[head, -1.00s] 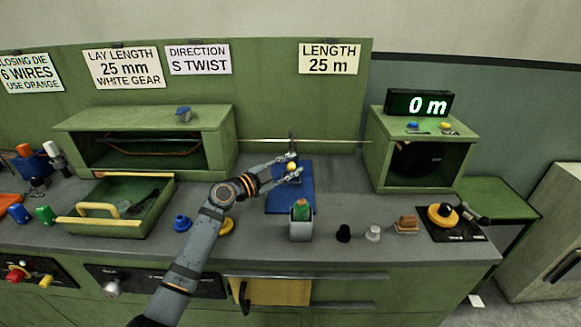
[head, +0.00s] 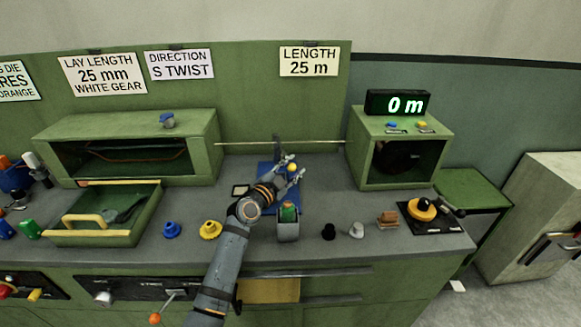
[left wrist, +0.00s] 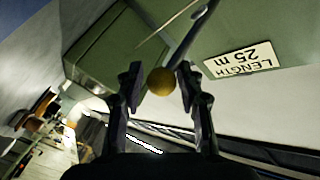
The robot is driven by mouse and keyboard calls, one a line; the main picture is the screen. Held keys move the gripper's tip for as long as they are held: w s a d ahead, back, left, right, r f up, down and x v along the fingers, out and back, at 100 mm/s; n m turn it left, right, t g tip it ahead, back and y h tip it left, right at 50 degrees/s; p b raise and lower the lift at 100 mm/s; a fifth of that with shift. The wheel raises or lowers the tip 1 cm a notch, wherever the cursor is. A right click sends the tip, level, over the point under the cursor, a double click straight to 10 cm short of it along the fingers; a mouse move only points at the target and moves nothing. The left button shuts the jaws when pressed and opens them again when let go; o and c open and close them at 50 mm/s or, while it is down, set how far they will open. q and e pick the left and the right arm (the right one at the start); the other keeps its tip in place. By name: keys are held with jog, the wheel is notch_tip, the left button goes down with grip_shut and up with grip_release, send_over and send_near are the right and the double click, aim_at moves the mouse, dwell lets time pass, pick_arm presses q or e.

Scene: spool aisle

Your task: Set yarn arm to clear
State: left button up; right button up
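A yellow ball knob (head: 292,168) sits over a blue plate (head: 266,173) at the back of the bench. A thin upright post (head: 277,147) stands behind it; I take this lever to be the yarn arm, but its setting marks cannot be read. My left gripper (head: 290,170) reaches it from the front, one finger on each side of the knob. In the left wrist view, the yellow knob (left wrist: 161,82) lies between the two fingertips (left wrist: 160,78), with narrow gaps seeming to show on both sides. My right gripper is not in view.
A grey holder with a green top (head: 288,224) stands just in front of the blue plate. Black (head: 328,231) and white (head: 356,230) pieces stand to its right, blue (head: 171,229) and yellow (head: 210,229) ones to its left. A green housing (head: 400,146) carries a "0 m" display (head: 397,103).

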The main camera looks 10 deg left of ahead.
pick_arm(q)
jog(key=shift+o, duration=1.2)
jog(key=shift+f, duration=0.35)
jog(key=shift+r, duration=0.1)
jog(key=v, duration=1.2)
jog(key=shift+w, duration=0.1)
